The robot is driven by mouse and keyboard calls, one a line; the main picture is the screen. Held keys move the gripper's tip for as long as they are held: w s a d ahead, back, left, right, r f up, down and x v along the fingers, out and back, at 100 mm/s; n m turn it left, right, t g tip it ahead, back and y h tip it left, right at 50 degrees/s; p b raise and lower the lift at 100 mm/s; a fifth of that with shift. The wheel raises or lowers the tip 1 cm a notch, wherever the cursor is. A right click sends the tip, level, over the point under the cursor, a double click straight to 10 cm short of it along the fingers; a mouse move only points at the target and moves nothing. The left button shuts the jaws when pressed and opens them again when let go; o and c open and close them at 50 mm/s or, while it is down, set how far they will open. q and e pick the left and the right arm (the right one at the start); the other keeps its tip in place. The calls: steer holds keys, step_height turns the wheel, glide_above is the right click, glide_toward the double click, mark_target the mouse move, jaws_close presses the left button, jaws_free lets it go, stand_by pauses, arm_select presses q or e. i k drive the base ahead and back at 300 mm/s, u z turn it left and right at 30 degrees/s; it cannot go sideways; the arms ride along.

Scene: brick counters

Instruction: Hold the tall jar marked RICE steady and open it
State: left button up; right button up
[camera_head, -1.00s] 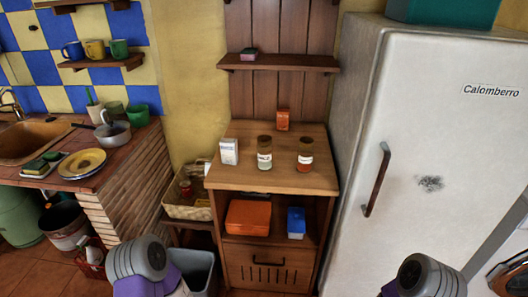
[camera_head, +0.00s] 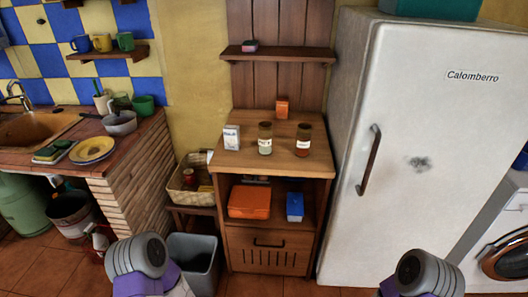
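Two similar jars with brown lids and white labels stand upright on top of the wooden cabinet (camera_head: 235,166). The left jar (camera_head: 265,131) has pale contents; its label is too small to read surely, but it may be the RICE jar. The right jar (camera_head: 304,133) has dark red contents. Both jars look closed and stand apart from each other. Only grey and purple parts of my two arms show at the bottom edge, well in front of the cabinet. Neither gripper is in view, and nothing touches the jars.
A white box (camera_head: 231,137) stands left of the jars and an orange box (camera_head: 282,107) behind them. A shelf (camera_head: 278,56) hangs above. The fridge (camera_head: 410,215) flanks the cabinet on the right. A basket (camera_head: 183,199) and grey bin (camera_head: 199,263) stand at its left.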

mark_target(265, 138)
steer(key=k, duration=1)
steer(key=u, duration=0.9)
steer(key=i, duration=1.55)
steer(key=z, duration=0.55)
